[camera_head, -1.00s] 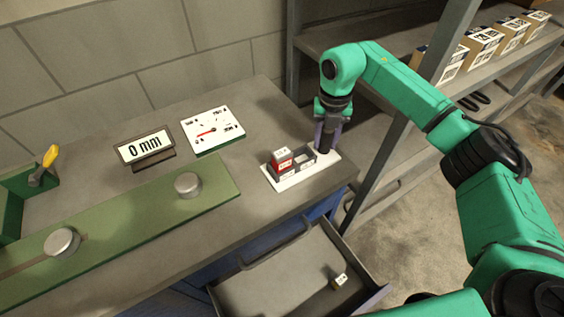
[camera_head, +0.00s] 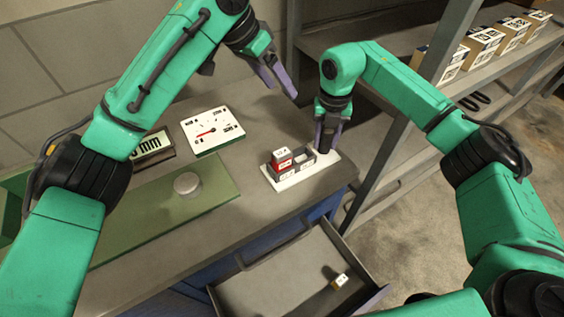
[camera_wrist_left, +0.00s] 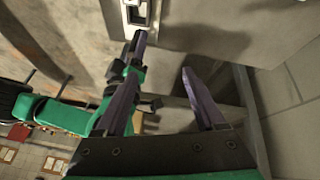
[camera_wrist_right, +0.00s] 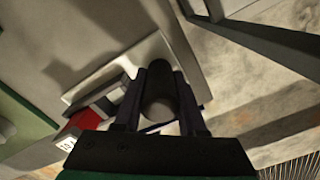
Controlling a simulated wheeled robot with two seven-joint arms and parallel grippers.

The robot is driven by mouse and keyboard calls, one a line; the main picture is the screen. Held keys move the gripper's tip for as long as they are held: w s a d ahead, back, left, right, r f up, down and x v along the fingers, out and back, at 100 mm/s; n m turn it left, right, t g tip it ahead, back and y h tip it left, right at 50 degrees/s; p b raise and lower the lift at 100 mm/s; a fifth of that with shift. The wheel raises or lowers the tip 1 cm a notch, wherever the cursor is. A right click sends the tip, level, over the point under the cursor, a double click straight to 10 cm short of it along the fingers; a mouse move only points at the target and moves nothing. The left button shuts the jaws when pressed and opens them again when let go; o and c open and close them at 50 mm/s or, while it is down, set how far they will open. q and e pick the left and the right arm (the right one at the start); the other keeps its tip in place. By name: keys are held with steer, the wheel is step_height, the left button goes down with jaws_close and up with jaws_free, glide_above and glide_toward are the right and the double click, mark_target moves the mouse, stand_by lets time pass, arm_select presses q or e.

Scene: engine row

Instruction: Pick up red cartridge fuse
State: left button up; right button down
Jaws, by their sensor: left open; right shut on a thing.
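The red cartridge fuse (camera_head: 282,158), with a white label top, sits at the left end of a small grey holder on a white base plate (camera_head: 294,180). It also shows in the right wrist view (camera_wrist_right: 88,121) at the lower left. My right gripper (camera_head: 323,148) is down at the right end of the plate, shut on a grey rounded piece (camera_wrist_right: 158,106) that its fingers partly hide. My left gripper (camera_head: 284,94) is open and empty, above and behind the holder. In the left wrist view its open fingers (camera_wrist_left: 163,75) have nothing between them.
A dial panel (camera_head: 212,131) and a partly hidden display (camera_head: 153,147) stand on the bench left of the plate. A green rail with a metal knob (camera_head: 187,184) lies in front. An open drawer (camera_head: 262,290) below holds a small box (camera_head: 340,281). Shelving stands at right.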

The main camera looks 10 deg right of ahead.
mark_target(282, 153)
arm_select(q)
steer(key=s+f+m+g+y, duration=0.2)
steer(key=s+f+m+y, duration=0.1)
steer(key=s+y, duration=0.35)
steer(key=shift+h, duration=0.45)
steer(key=f, duration=1.1)
steer(key=shift+s+a+f, duration=0.1)
steer(key=shift+s+f, duration=0.15)
steer(key=shift+f, duration=0.15)
jaws_close()
steer(key=shift+r, duration=0.1)
